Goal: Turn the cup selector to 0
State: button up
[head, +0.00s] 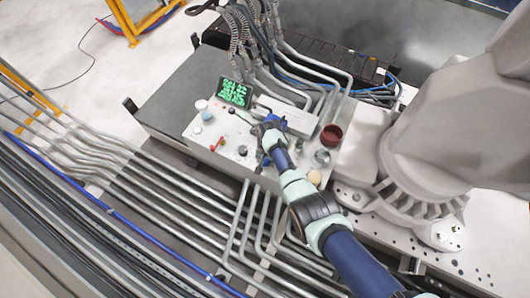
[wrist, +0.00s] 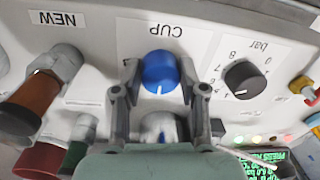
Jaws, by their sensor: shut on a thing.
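The cup selector is a blue round knob (wrist: 160,72) on the light panel, under an upside-down CUP label in the wrist view. A white pointer line on it points down in that picture. No numerals of its scale are readable. My gripper (wrist: 160,80) has a finger on each side of the knob and is shut on it. In the head view my gripper (head: 268,132) is down at the panel of the control box (head: 205,138), and I cannot make out the knob there.
A black bar dial (wrist: 243,77) sits close to the right finger. A brown-orange handle (wrist: 38,98) by the NEW label stands out at left.

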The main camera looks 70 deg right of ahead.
aim_at(267, 161)
jog(key=o, duration=1.1)
jog(key=shift+o, duration=0.2)
jog(key=shift+r, duration=0.1)
notch_tip(267, 161, up, 12)
jog(key=shift+s, duration=0.35)
